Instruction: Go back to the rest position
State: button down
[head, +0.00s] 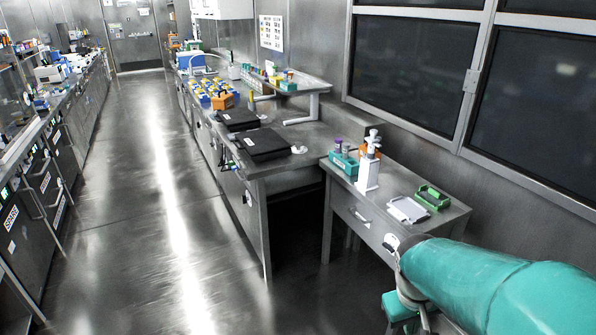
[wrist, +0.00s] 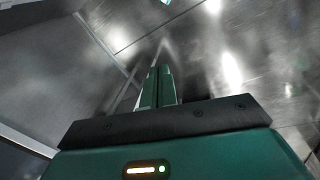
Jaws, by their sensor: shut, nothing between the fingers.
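My gripper (wrist: 159,70) shows in the wrist view, its two green fingers close together with nothing between them. The fingers point over bare, shiny metal-like surfaces, and no object is near their tips. In the head view my teal arm reaches in from the lower right and bends down beside the near end of the small side table (head: 452,213). The fingers cannot be made out clearly in the head view.
The side table holds a white pipette stand (head: 368,170), a teal box (head: 344,164), a white tray (head: 408,210) and a green rack (head: 432,198). The long bench (head: 290,134) carries black cases. The aisle floor (head: 150,200) on the left is clear.

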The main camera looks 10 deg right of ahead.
jog(key=s+a+r+t+y, duration=0.2)
jog(key=a+r+t, duration=0.3)
jog(key=a+r, duration=0.7)
jog(key=shift+s+a+r, duration=0.15)
jog(key=shift+s+a, duration=0.15)
jog(key=shift+a, duration=0.4)
